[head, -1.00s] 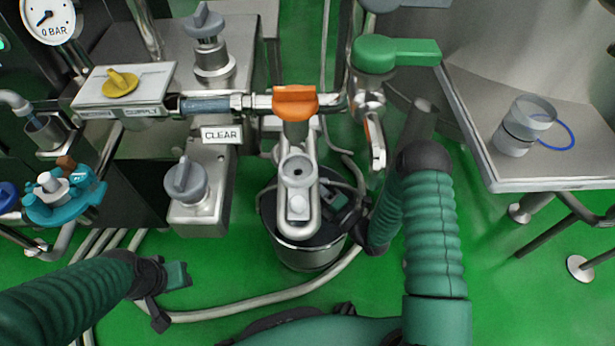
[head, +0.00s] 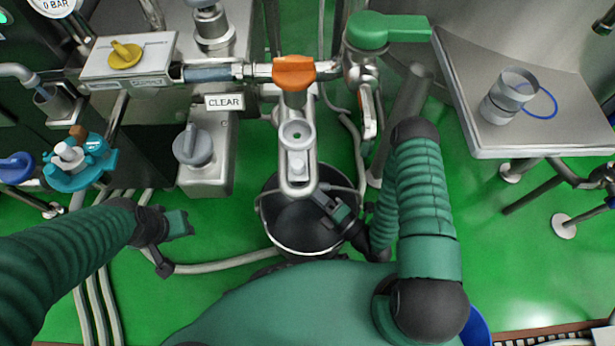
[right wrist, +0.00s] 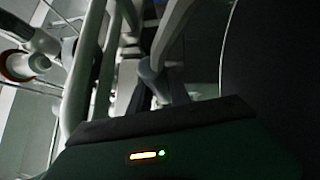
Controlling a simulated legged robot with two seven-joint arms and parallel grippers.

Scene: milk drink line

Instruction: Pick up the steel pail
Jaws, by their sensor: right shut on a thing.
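The steel pail (head: 291,249) is in the lower middle of the head view, its dark inside open upward. It is under the steel pipe outlet, which hides part of its far side. The right wrist view is dark and shows the gripper's fingers (right wrist: 160,82) close up. My left gripper (head: 172,243) is left of the pail, apart from it, and its jaw gap is unclear.
A green-handled valve (head: 385,30) is to the right. A grey hose (head: 225,263) lies left of the pail on green floor.

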